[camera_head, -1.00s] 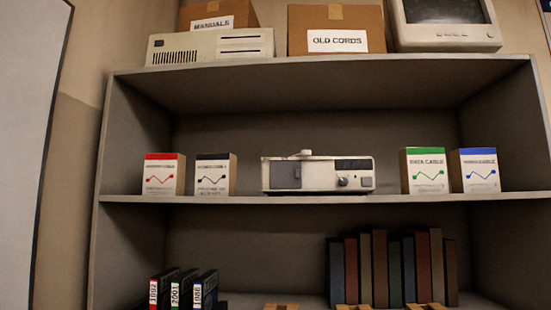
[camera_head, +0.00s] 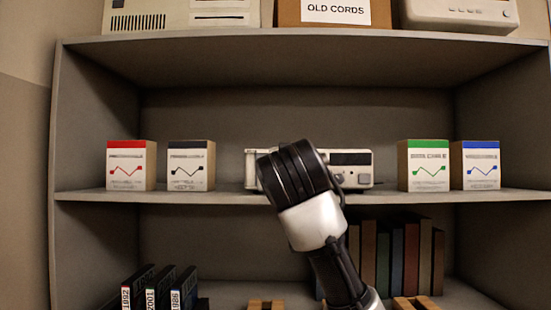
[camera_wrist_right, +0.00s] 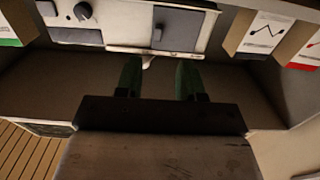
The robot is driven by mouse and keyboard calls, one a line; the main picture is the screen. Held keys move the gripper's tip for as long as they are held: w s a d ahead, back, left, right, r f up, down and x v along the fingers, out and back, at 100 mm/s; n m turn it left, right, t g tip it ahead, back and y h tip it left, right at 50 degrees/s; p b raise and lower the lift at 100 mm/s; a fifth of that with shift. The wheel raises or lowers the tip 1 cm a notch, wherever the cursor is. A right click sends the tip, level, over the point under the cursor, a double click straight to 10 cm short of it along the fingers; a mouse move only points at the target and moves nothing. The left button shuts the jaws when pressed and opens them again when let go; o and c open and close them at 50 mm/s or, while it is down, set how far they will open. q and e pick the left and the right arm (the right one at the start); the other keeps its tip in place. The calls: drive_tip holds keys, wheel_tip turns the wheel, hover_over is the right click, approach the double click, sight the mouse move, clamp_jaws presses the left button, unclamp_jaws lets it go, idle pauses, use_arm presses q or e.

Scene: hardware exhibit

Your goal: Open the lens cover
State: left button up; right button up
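The white projector (camera_head: 359,168) stands on the middle shelf, mostly hidden in the head view by my right arm. In the right wrist view, which looks upside down, its front spans the top of the picture. The grey square lens cover (camera_wrist_right: 178,30) lies flat against that front and looks shut. A small white tab (camera_wrist_right: 148,62) sticks out at the projector's top edge. My right gripper (camera_wrist_right: 157,66) is open and empty, its two green fingers apart, with the tab seen between them. Contact cannot be told. My left gripper is not in view.
Cable boxes stand on both sides of the projector: a red one (camera_head: 126,166) and a black one (camera_head: 186,167) left, a green one (camera_head: 424,166) and a blue one (camera_head: 476,166) right. The upper shelf board (camera_head: 300,48) lies above.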

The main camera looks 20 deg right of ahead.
drive_tip(key=r+p+x, duration=0.1)
drive_tip(key=p+x, duration=0.5)
drive_tip(key=x, duration=0.4)
drive_tip(key=shift+r+p, duration=0.3)
drive_tip(key=shift+d, duration=0.1)
clamp_jaws()
